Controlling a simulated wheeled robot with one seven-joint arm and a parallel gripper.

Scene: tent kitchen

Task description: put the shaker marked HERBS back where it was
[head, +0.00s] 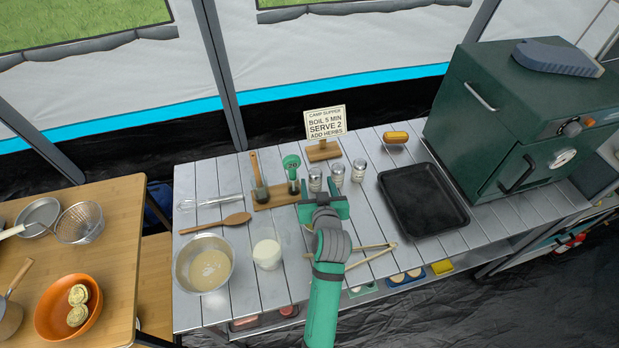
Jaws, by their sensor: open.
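Several small clear shakers with metal tops stand near the back middle of the slatted grey table: a left one (315,180), a middle one (337,175) and a right one (358,171). Their markings are too small to read, so I cannot tell which is HERBS. My green gripper (323,197) is open, just in front of the left and middle shakers. It partly hides the lower part of the left one. I cannot tell whether anything is between its fingers.
A wooden stand (275,196) holds upright tools left of the shakers. A recipe sign (324,122) stands behind them. A black tray (422,200) and green oven (520,120) are right. Tongs (370,256), a white cup (267,254) and batter bowl (204,264) lie nearer.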

